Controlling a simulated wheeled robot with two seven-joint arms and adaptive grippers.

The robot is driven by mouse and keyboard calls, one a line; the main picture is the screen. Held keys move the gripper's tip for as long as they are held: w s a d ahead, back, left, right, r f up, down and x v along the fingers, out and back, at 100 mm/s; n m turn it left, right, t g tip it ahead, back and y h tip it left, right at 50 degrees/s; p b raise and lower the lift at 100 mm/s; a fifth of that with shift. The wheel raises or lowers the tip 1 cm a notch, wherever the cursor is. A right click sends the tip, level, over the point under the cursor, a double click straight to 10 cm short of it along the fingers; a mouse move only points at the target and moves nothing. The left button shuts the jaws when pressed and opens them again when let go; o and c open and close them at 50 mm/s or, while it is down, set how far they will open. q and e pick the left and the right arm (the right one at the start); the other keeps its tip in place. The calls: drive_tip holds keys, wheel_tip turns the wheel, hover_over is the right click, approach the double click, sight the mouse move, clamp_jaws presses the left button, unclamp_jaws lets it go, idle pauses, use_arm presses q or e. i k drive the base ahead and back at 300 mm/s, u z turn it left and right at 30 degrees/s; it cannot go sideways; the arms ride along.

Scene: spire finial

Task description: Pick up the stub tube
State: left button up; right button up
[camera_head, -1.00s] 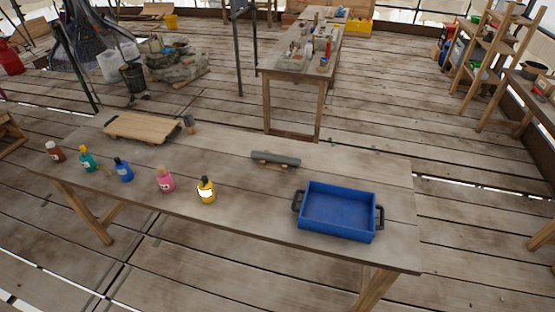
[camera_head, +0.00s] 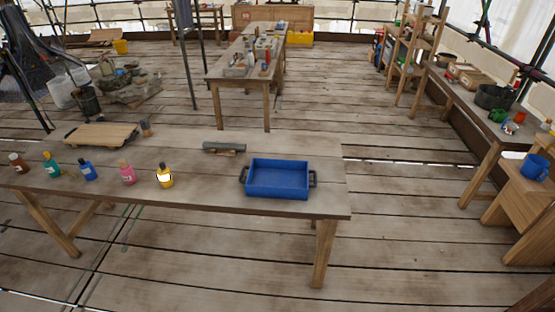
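A grey tube (camera_head: 223,147) lies on its side on a small wooden support on the near wooden table (camera_head: 215,194), left of and behind the blue tray. I cannot tell for sure which of the two is the stub tube. Neither of my grippers shows in the head view.
A blue tray (camera_head: 278,193) with dark handles sits at the table's right. Open floor lies to the right, before a side bench (camera_head: 459,109).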

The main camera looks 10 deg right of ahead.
sight(206, 145)
drive_tip(key=z, duration=0.4)
drive_tip(key=k, duration=0.15)
drive_tip(key=u, duration=1.05)
drive_tip(key=i, duration=0.6)
drive_tip(key=u, duration=0.05)
